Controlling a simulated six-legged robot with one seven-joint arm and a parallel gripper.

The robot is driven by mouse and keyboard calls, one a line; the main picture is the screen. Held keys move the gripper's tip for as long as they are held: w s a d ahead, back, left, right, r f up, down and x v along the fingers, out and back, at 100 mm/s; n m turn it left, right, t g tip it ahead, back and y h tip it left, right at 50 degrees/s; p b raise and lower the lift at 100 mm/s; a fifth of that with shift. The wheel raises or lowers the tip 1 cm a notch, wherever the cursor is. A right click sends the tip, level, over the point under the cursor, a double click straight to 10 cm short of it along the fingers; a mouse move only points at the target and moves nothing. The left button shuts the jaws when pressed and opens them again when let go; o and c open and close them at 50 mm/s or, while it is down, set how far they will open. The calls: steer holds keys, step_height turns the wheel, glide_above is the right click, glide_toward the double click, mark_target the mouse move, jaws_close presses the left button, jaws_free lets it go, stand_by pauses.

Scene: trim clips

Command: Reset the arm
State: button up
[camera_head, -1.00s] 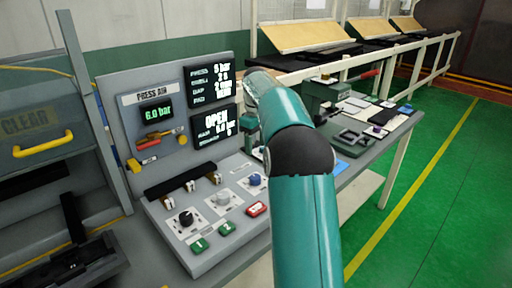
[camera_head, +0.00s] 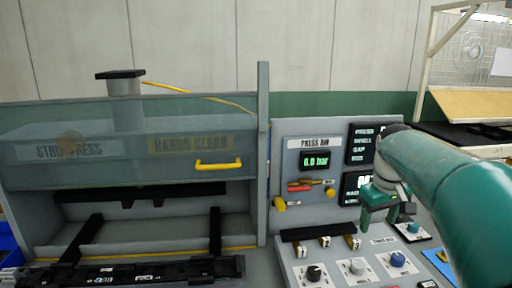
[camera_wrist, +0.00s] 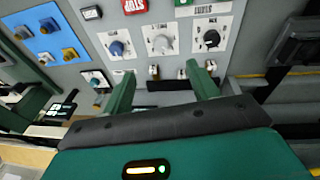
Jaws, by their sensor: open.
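My teal arm comes in from the right in the head view, with my green gripper (camera_head: 378,214) pointing down over the right part of the control panel (camera_head: 328,246). In the wrist view my gripper (camera_wrist: 162,88) has its two green fingers spread apart, with nothing between them. Beyond the fingers are a blue knob (camera_wrist: 117,48), a grey knob (camera_wrist: 160,43) and a black knob (camera_wrist: 211,38). The fingers appear apart from these knobs.
The press (camera_head: 128,160) with a clear guard and yellow handle (camera_head: 218,164) stands on the left. A black fixture (camera_head: 130,270) lies in front of it. A press air display (camera_head: 316,160) is on the panel. A blue mat (camera_wrist: 58,40) with knobs lies beside the panel in the wrist view.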

steer(key=s+a+f+m+t, duration=0.1)
steer(key=s+a+f, duration=0.1)
steer(key=s+a, duration=0.2)
steer(key=s+a+f+t, duration=0.1)
steer(key=s+a, duration=0.4)
steer(key=s, duration=0.6)
steer(key=s+a+f+m+t, duration=0.1)
steer(key=s+a+f, duration=0.3)
steer(key=s, duration=0.3)
steer(key=shift+s+a+m+t+y, duration=0.15)
steer(key=shift+a+m+t+y, duration=0.15)
steer(key=shift+y, duration=0.1)
steer(key=c, duration=0.5)
steer(key=shift+a, duration=0.1)
